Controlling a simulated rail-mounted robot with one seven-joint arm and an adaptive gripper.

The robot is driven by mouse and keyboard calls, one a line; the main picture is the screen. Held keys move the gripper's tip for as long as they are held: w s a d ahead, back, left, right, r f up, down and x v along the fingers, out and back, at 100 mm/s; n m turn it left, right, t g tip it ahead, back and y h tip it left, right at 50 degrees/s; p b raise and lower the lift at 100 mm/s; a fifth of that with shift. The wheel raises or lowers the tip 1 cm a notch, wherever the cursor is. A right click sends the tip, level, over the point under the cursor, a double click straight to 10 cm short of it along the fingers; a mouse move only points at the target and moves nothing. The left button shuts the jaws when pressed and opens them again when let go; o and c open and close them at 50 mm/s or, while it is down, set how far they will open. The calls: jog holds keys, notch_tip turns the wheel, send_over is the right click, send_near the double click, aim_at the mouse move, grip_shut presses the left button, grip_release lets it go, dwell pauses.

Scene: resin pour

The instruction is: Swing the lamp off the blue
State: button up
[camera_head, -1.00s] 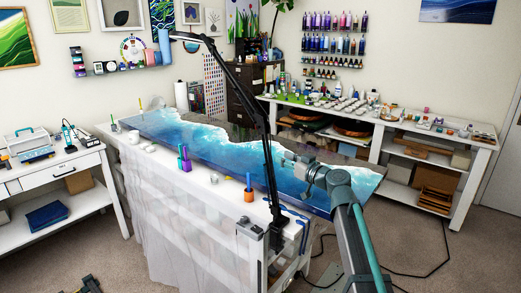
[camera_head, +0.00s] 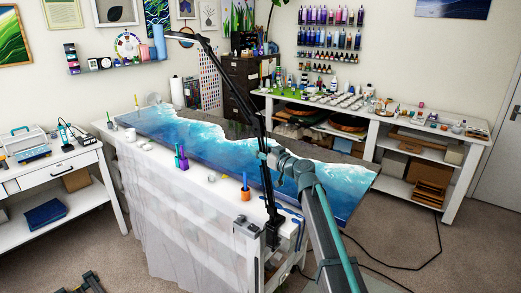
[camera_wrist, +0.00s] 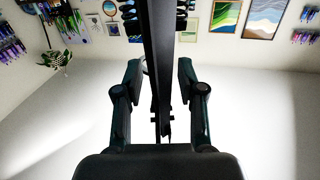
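The black desk lamp (camera_head: 258,110) is fixed near the front right corner of the white-covered table. Its upper arm reaches up and left, with the slim head at the back left. In this view, the lamp's lower arm crosses in front of the blue wave-patterned panel (camera_head: 215,143). My gripper (camera_head: 262,157) is at the lower arm, around mid-height. In the wrist view, my gripper's two fingers (camera_wrist: 160,78) stand apart on either side of the dark lamp arm (camera_wrist: 159,40). Narrow gaps seem to show beside it; contact is unclear.
Purple and green holders (camera_head: 181,160) and an orange cup (camera_head: 246,194) stand along the table's front edge. A long white bench (camera_head: 450,137) with bottles and small cups is at the back right. A white side table (camera_head: 75,160) stands left. Cables lie on the floor at right.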

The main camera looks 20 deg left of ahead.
grip_shut()
